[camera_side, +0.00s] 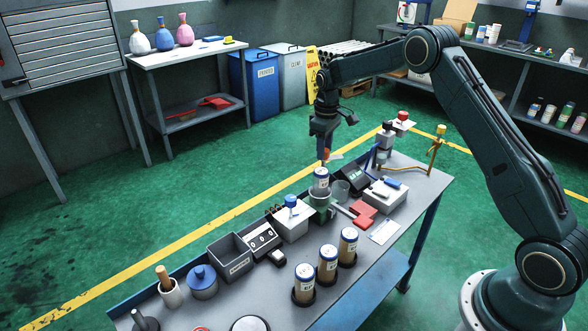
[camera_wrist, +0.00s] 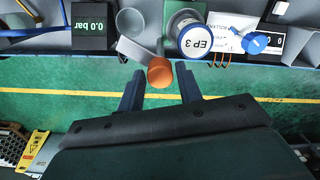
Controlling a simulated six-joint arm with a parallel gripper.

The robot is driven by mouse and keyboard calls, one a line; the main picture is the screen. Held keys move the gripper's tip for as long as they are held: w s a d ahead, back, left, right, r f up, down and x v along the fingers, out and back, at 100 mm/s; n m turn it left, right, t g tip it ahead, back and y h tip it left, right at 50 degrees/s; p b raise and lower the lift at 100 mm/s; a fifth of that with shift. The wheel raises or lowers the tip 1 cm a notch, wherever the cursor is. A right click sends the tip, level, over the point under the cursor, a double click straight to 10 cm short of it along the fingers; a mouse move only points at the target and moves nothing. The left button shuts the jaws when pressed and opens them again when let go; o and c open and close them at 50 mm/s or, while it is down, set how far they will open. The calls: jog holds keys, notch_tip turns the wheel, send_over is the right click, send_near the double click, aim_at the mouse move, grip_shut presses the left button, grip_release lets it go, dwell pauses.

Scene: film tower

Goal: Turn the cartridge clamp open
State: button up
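A white cartridge with a blue rim (camera_side: 321,179) stands upright in a green-grey holder (camera_side: 320,205) on the bench. In the wrist view its top reads EP 3 (camera_wrist: 194,40). An orange round knob (camera_wrist: 160,71) sits beside the cartridge, at the end of a pale grey part; it looks like the clamp's handle. The rest of the clamp is hard to make out. My gripper (camera_side: 325,148) points down just above the cartridge's level. In the wrist view my gripper (camera_wrist: 159,70) is open, with one finger on each side of the knob and gaps showing.
Three capped cartridges (camera_side: 327,264) stand near the bench's front edge. A 0.0 bar display (camera_wrist: 92,25), a clear cup (camera_side: 341,190), a red block (camera_side: 363,213) and a white box with a blue knob (camera_side: 290,217) crowd around the holder. A grey bin (camera_side: 231,257) stands farther left.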

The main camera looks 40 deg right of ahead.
jog(key=shift+o, duration=1.1)
notch_tip(320, 180, up, 14)
jog(key=shift+f, duration=0.15)
